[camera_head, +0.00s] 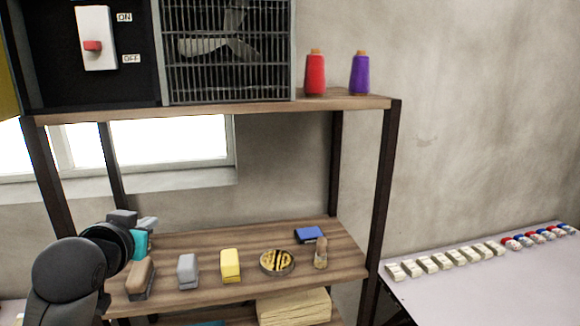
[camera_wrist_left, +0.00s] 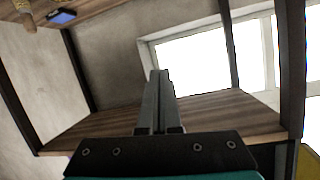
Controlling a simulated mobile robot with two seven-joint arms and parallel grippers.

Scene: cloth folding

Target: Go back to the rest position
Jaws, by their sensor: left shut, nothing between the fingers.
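My left gripper (camera_head: 150,223) is at the left end of the wooden shelf, above the shelf board (camera_head: 205,262) and behind a brown brush-like item (camera_head: 141,278). In the left wrist view its two fingers (camera_wrist_left: 159,76) are together with nothing between them. The fingers point toward the upper part of the shelf rack and the window (camera_wrist_left: 200,60). My left arm comes in at the lower left of the head view. My right gripper is not in view.
The shelf holds a grey block (camera_head: 188,271), a yellow block (camera_head: 230,265), a round striped tin (camera_head: 277,262), a blue item (camera_head: 310,235) and a small wooden item (camera_head: 321,253). Red (camera_head: 316,74) and purple (camera_head: 360,74) spools stand above. A white table (camera_head: 470,290) is right.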

